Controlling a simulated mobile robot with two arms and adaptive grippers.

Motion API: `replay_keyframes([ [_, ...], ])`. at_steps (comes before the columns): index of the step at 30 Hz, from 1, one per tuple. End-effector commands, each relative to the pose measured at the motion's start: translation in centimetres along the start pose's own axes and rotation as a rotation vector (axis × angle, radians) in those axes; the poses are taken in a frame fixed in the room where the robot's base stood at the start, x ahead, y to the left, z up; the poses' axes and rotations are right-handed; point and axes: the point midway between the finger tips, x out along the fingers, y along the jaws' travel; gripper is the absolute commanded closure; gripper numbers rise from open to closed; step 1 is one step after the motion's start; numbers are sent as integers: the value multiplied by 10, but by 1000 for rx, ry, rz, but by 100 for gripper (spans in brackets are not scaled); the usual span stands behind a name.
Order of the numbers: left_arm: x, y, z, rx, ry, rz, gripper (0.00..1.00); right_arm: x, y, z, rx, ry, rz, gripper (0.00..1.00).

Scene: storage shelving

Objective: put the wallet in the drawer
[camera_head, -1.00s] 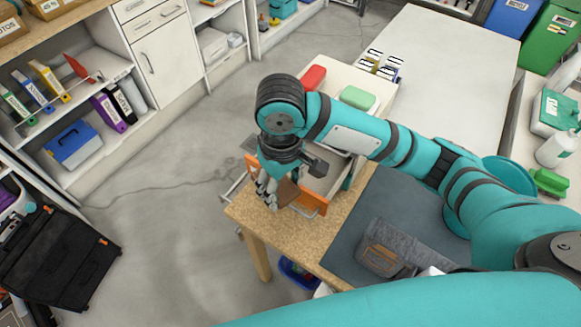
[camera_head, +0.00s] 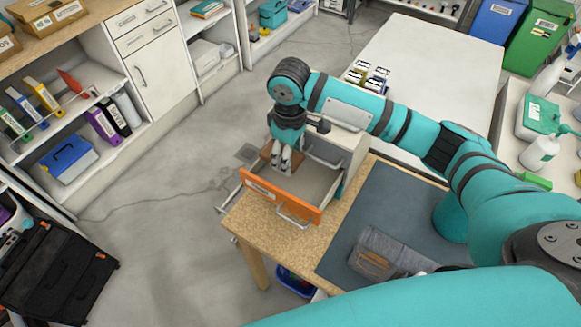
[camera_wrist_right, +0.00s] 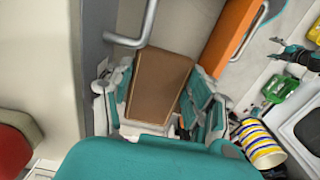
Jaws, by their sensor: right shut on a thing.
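The drawer (camera_head: 270,192) is pulled open, with an orange front and a metal handle; its orange front also shows in the wrist view (camera_wrist_right: 232,32). My right gripper (camera_head: 280,166) reaches down over the open drawer, behind the orange front. It is shut on the brown wallet (camera_wrist_right: 158,85), which sits between the two fingers in the wrist view. In the head view the fingers partly hide the wallet, and I cannot tell whether it touches the drawer floor. My left gripper is not in view.
The drawer unit stands on a wooden table (camera_head: 239,222). A dark mat (camera_head: 395,210) with a grey fabric case (camera_head: 385,254) lies to its right. A white table (camera_head: 440,60) is behind. Open floor (camera_head: 170,230) lies to the left.

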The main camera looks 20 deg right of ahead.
Motion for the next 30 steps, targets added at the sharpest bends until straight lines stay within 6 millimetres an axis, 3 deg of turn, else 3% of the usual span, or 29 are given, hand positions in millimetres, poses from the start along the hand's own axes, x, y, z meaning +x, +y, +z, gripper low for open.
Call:
replay_keyframes([
  [18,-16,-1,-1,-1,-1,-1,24,66,2,1,0,-2,-1,82],
  [29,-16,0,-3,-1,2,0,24,72,2,0,0,0,0,82],
  [30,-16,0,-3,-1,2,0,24,73,2,0,0,0,0,43],
])
